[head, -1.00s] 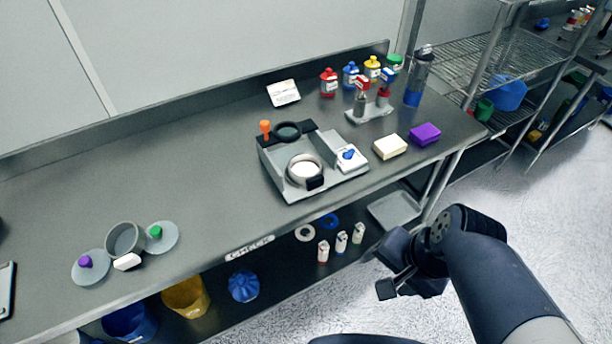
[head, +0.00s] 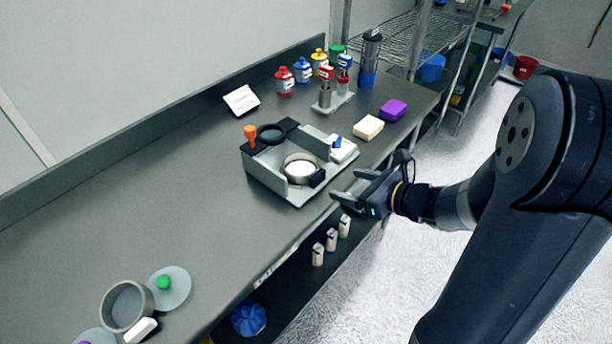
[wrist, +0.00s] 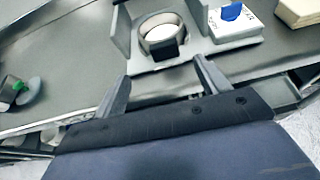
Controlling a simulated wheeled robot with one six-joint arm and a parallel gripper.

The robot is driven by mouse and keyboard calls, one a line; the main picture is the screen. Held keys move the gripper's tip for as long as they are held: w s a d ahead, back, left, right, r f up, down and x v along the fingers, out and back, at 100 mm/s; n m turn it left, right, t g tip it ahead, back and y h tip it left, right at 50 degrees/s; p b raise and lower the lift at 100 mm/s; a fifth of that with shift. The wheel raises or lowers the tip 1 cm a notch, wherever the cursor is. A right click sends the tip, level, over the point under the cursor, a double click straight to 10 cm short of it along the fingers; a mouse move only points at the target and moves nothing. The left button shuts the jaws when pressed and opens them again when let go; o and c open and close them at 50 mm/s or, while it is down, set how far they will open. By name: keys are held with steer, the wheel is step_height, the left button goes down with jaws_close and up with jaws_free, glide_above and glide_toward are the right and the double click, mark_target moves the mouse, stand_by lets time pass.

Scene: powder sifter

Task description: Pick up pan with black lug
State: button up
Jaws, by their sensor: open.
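The pan with the black lug (head: 299,167) is a round metal ring-like pan with a pale inside. It sits in the grey sifter tray (head: 262,178) on the steel bench, and its black lug (head: 317,178) faces the front edge. In the wrist view the pan (wrist: 150,31) is ahead, with the lug (wrist: 167,48) toward me. My gripper (head: 340,189) is open and empty, just off the front of the tray. In the wrist view its two fingers (wrist: 160,81) point toward the lug, apart from it.
A white box with a blue item (head: 342,150) sits right of the pan. An orange-knobbed post and black ring (head: 271,134) stand behind it. Cream (head: 368,127) and purple (head: 393,110) blocks lie farther right. A grey pan with a white lug (head: 126,306) is at the lower left.

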mark_target(320, 178)
steer(key=shift+d+f+p+x, duration=0.1)
steer(key=shift+f+x, duration=0.05)
steer(key=shift+x, duration=1.5)
steer(key=shift+d+f+p+x, duration=0.1)
steer(key=shift+p+x, duration=0.05)
steer(key=shift+x, duration=1.45)
steer(key=shift+d+f+p+x, duration=0.1)
steer(key=shift+f+x, duration=0.05)
steer(key=shift+x, duration=1.5)
steer(key=shift+w, duration=0.1)
steer(key=shift+c, duration=0.3)
steer(key=c, duration=1.1)
